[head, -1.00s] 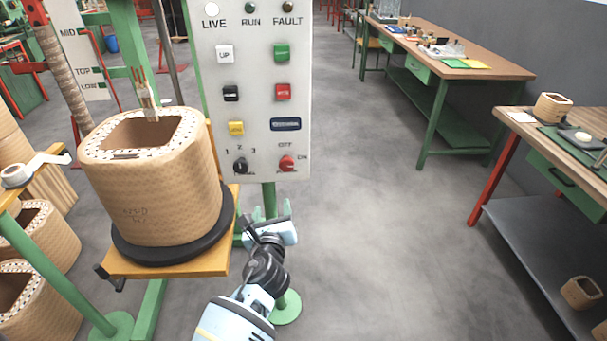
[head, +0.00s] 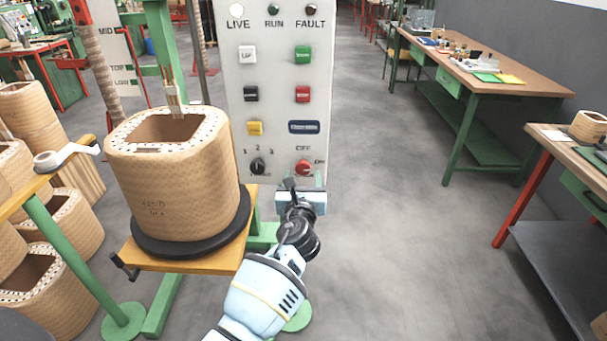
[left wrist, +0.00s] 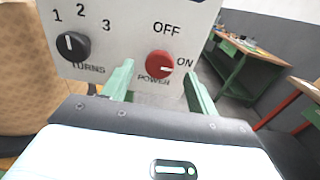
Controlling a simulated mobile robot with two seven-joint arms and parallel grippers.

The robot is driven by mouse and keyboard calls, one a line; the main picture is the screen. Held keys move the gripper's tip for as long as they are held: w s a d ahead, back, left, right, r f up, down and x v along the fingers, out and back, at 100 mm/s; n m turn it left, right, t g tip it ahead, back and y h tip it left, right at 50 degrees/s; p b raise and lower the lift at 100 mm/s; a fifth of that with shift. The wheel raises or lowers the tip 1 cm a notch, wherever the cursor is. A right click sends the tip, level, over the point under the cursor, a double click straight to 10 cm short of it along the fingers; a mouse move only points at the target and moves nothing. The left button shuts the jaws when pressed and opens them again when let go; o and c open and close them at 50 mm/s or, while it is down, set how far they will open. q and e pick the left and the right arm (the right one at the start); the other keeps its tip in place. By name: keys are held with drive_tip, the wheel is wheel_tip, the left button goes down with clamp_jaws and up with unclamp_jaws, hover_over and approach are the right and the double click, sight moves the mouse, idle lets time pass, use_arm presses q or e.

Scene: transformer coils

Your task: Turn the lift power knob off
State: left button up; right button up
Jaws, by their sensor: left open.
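The red power knob (head: 304,167) sits at the lower right of the pale control panel (head: 275,90), under the OFF label. In the left wrist view the power knob (left wrist: 160,64) shows its white mark toward ON. My left gripper (head: 292,184) is just below the knob in the head view. In the left wrist view its two green fingers (left wrist: 156,84) are open, one on each side of the knob's lower part, with nothing held. I cannot tell whether they touch the knob. My right gripper is not in view.
A black TURNS knob (left wrist: 73,45) is left of the power knob. A wound coil (head: 175,180) stands on a black disc and wooden platform left of the panel. A workbench (head: 480,70) is at the right. The floor between is clear.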

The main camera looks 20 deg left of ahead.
sight(303, 166)
use_arm(q)
drive_tip(key=shift+x, duration=0.95)
drive_tip(key=shift+w+a+b, duration=0.15)
drive_tip(key=shift+w+b, duration=0.15)
drive_tip(key=shift+w, duration=0.15)
drive_tip(key=c, duration=1)
